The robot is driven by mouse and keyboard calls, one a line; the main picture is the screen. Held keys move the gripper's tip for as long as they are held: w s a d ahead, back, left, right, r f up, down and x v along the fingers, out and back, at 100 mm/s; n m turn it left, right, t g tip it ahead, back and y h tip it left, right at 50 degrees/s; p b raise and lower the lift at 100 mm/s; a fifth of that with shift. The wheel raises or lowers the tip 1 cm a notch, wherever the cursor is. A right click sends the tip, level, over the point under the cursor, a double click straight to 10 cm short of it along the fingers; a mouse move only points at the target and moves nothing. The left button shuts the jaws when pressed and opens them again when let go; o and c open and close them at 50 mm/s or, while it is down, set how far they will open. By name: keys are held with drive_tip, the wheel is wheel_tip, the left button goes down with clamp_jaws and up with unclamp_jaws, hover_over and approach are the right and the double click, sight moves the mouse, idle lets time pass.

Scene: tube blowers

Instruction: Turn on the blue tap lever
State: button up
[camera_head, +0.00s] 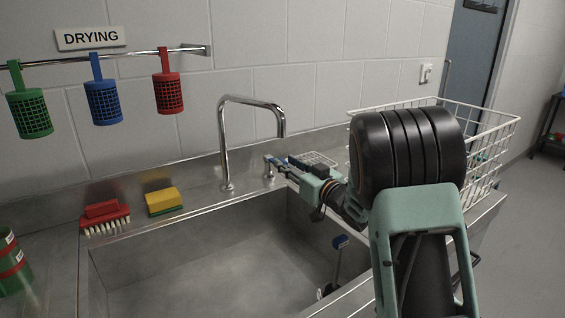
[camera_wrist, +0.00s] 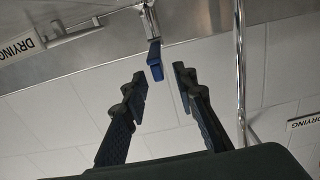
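The blue tap lever (camera_wrist: 155,60) hangs from a chrome stem in the wrist view, beyond and roughly between the fingertips of my gripper (camera_wrist: 160,84). The two dark fingers are spread apart with nothing between them, and no contact with the lever shows. In the head view the lever (camera_head: 272,159) sits on the tap base behind the sink, right of the chrome spout (camera_head: 224,140). My gripper (camera_head: 284,166) reaches in from the right, close to the lever. The fingertips and lever nearly overlap there, so the exact gap is unclear.
The steel sink (camera_head: 200,275) lies below my arm, with a blue-topped item (camera_head: 340,242) at its right side. A red brush (camera_head: 103,212) and yellow sponge (camera_head: 163,200) lie on the left ledge. A white wire basket (camera_head: 490,135) stands right, behind my arm.

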sight(283, 160)
drive_tip(key=shift+x, duration=1.6)
drive_tip(key=shift+c, duration=0.2)
clamp_jaws()
